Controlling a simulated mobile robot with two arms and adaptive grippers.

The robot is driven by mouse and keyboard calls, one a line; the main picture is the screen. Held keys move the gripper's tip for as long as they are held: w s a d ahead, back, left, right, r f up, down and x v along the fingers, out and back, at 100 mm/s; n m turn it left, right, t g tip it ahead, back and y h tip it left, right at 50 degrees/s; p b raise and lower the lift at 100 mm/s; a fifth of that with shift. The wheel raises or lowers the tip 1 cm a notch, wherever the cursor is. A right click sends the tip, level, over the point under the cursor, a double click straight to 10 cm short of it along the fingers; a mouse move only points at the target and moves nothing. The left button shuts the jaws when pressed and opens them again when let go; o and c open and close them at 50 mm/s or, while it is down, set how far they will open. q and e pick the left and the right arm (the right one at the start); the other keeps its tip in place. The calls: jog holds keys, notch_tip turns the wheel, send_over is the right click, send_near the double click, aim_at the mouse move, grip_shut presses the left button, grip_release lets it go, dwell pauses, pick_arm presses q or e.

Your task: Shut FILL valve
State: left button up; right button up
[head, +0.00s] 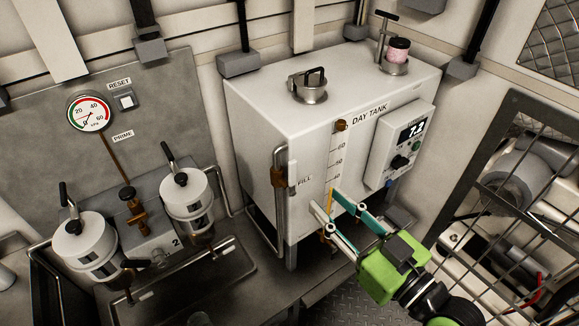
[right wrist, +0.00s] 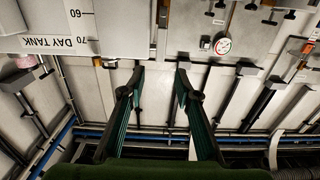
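The FILL label (head: 305,182) is on the front of the white day tank (head: 262,118). Beside it, at the tank's left edge, a vertical pipe carries a brass-coloured valve body (head: 278,180) with a pale lever (head: 292,174) that looks upright. My right gripper (head: 323,199) is in front of the tank, right of and below the lever, apart from it. Its two fingers are spread with nothing between them. In the right wrist view, my right gripper (right wrist: 161,72) also shows open and empty; the FILL valve cannot be made out there. My left gripper is not in view.
A level gauge (head: 337,160) and a control box with a display (head: 400,143) are on the tank front. Two filter canisters (head: 187,200) stand left, under a pressure gauge (head: 88,112). A mesh guard (head: 500,200) is at the right.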

aim_at(294, 170)
jog(key=p+x, duration=0.3)
jog(key=x, duration=0.9)
jog(key=shift+w+a, duration=0.1)
grip_shut()
